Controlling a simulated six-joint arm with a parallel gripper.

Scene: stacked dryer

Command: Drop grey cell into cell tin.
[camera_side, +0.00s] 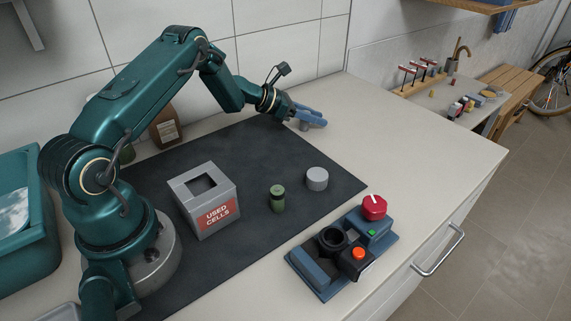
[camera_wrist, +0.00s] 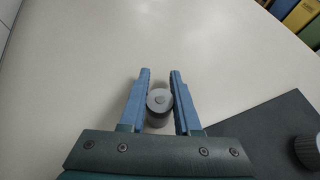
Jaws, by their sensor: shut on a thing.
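The grey cell (camera_wrist: 159,100) is a small grey cylinder with a round nub on its end. It sits between the two blue fingers of my gripper (camera_wrist: 160,90), which is shut on it. In the side view my gripper (camera_side: 311,118) is at the far edge of the dark mat, with the grey cell (camera_side: 303,126) showing just below the fingers. I cannot tell if the cell touches the surface. The cell tin (camera_side: 208,222), a grey box with a square top opening and a red "USED CELLS" label, stands on the mat, well to the left and nearer the camera.
A green cell (camera_side: 277,198) and a ribbed grey cap (camera_side: 317,178) stand on the dark mat (camera_side: 270,150), right of the tin. A blue device (camera_side: 325,275) with a red knob (camera_side: 374,207) sits at the front. The mat between gripper and tin is clear.

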